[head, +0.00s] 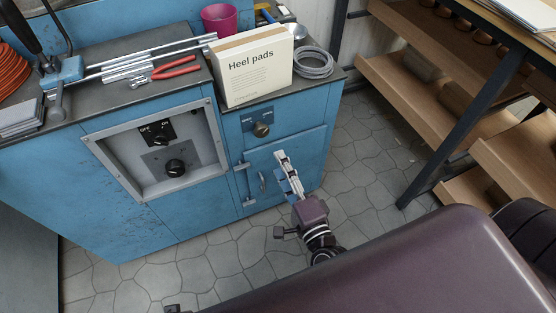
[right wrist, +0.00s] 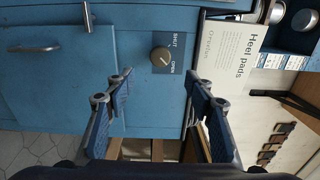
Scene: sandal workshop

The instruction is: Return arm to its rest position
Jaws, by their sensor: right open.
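My right gripper (head: 284,158) is in front of the blue cabinet (head: 285,150), below the small dial, with its arm coming up from the bottom. In the right wrist view its two blue-padded fingers (right wrist: 159,80) are spread apart with nothing between them. The dial (right wrist: 161,60) marked SHUT and OPEN is beyond the fingertips, and a gap seems to separate them. The same dial (head: 262,129) shows above the gripper in the head view. My left gripper is not in view.
A "Heel pads" box (head: 252,68) stands on the cabinet top near a grey cable coil (head: 313,62), red pliers (head: 174,67) and a magenta cup (head: 220,19). A wooden shelf rack (head: 430,95) stands at the right. Stone floor (head: 365,150) is clear between them.

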